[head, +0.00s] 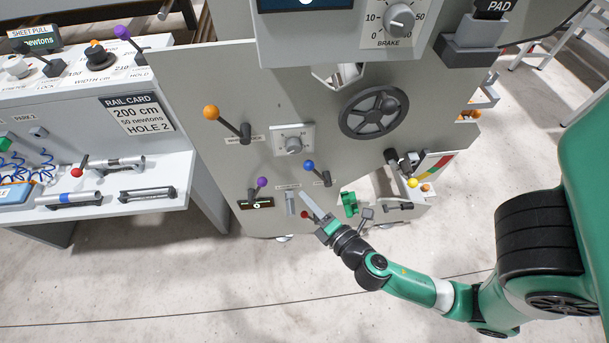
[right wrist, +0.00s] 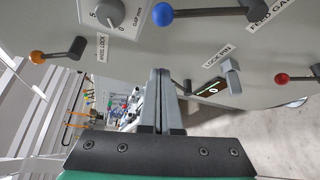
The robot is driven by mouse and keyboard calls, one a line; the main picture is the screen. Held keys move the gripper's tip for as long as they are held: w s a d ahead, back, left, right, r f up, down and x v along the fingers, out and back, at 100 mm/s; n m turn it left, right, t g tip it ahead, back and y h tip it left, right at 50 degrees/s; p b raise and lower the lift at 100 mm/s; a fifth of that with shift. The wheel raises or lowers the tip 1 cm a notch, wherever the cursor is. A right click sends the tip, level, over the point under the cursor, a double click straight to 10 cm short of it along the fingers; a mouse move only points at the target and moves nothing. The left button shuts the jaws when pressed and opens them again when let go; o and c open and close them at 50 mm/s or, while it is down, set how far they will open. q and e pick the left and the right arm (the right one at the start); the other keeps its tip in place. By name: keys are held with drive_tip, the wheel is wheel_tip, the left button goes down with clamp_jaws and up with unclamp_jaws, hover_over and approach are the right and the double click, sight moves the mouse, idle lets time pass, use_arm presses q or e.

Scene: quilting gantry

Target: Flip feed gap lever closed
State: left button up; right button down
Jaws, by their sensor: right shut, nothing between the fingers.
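The feed gap lever has a blue ball (head: 309,165) on a dark arm and sits low on the grey machine panel. In the right wrist view the blue ball (right wrist: 162,14) is at the top, its arm running right towards a label that reads FEED GA, cut off by the frame edge. My right gripper (head: 305,197) is shut and empty, a little below the blue ball in the head view and apart from it. In the right wrist view its closed fingers (right wrist: 160,75) point up, below the ball. My left gripper is not in view.
Close by are a purple-ball lever (head: 262,183), a red-ball lever (head: 304,214) and the lock pin (right wrist: 233,77) beside a small display (right wrist: 210,88). An orange-ball lever (head: 211,112) and a handwheel (head: 374,111) are higher. The floor in front is clear.

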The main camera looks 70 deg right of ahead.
sight(318, 174)
drive_tip(key=w+d+p, duration=0.1)
drive_tip(key=w+d, duration=0.2)
drive_tip(key=d, duration=0.3)
drive_tip(key=shift+d+p, duration=0.3)
drive_tip(key=shift+d, duration=0.05)
